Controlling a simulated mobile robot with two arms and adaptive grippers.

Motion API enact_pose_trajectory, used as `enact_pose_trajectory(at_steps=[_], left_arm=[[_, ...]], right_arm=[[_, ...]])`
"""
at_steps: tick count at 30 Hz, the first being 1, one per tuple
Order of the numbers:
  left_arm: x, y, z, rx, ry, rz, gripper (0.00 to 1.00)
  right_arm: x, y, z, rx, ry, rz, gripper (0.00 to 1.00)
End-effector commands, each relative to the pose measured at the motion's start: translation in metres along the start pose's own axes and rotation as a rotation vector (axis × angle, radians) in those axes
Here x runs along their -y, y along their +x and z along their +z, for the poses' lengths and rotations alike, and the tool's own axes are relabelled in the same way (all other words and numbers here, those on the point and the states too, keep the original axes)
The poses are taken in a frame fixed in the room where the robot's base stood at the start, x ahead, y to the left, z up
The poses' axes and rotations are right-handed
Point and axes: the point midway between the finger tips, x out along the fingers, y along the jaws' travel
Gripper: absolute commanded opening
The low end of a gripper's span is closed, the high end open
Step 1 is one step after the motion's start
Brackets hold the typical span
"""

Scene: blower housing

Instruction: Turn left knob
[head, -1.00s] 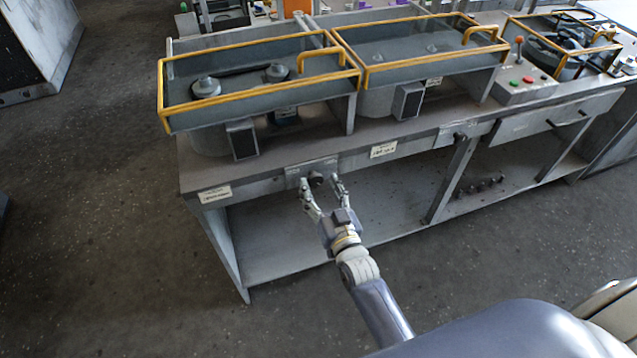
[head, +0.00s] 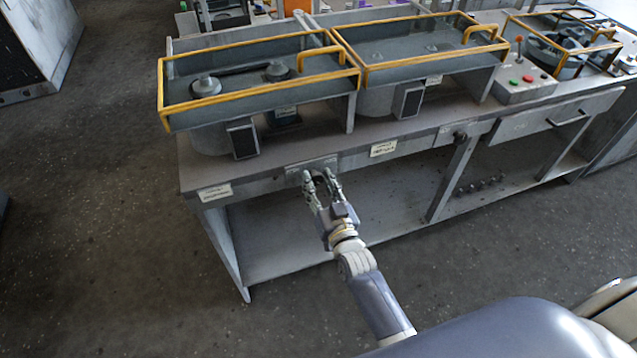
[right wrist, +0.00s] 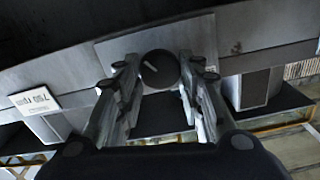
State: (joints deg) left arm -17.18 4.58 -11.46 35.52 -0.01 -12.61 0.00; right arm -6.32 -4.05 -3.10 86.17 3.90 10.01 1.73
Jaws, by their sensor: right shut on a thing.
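The left knob (right wrist: 160,69) is a dark round knob with a pale line on its face, on a grey plate on the bench's front edge. In the right wrist view it sits between the fingers of my right gripper (right wrist: 155,90), which is shut on it. A second dark knob (head: 460,137) is on the front edge further right. My left gripper is not in view.
The metal bench (head: 370,160) carries yellow-railed trays (head: 240,105) above its top. A control box (head: 524,88) with red and green buttons stands at the right. The lower shelf (head: 280,252) is mostly clear, and the floor to the left is free.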

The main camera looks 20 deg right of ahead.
Motion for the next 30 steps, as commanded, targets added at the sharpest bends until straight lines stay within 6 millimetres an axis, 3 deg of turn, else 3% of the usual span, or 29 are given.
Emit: enact_pose_trajectory(at_steps=[30], left_arm=[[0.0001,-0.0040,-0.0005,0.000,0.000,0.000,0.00]], right_arm=[[-0.0031,0.0002,0.0011,0.000,0.606,0.000,0.11]])
